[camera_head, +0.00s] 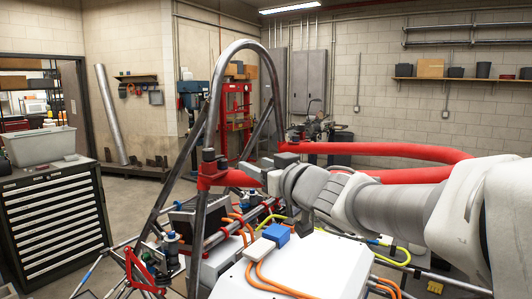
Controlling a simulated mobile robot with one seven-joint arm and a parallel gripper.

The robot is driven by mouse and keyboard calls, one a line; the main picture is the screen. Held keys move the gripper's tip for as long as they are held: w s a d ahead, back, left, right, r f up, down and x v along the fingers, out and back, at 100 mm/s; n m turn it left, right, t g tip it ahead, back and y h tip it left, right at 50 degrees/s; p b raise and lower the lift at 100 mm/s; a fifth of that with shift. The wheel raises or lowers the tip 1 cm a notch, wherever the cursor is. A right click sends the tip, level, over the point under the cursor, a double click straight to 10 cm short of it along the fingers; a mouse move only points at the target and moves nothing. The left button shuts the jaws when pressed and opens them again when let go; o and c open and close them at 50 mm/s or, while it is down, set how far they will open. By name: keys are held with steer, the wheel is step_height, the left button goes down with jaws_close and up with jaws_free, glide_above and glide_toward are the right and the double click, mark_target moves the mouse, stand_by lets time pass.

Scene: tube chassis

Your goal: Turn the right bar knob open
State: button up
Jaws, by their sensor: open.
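Two red side bars show around the bent steel tube hoop. The right red bar (380,150) runs from a small black knob (290,136) at its left end out to the right. A second black knob (208,156) stands on the left red bar (225,178), where it meets the hoop. My arm reaches in from the right edge. My gripper (268,173) is at its far end, open, just below and left of the right bar's knob in the picture. Its fingers are small and partly hidden by my wrist. I see no contact with the knob.
The tube hoop (213,105) rises left of my gripper. Below my arm are a white box (300,270), a blue block (276,234), and orange and yellow cables. A dark drawer cabinet (55,225) stands at left. The air above the right bar looks clear.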

mark_target(208, 155)
steer(key=w+a+n+g+y, duration=0.1)
steer(key=w+a+y, duration=0.1)
steer(key=w+a, duration=1)
steer(key=a, duration=0.3)
steer(key=shift+w, duration=0.3)
steer(key=shift+r, duration=0.1)
jaws_close()
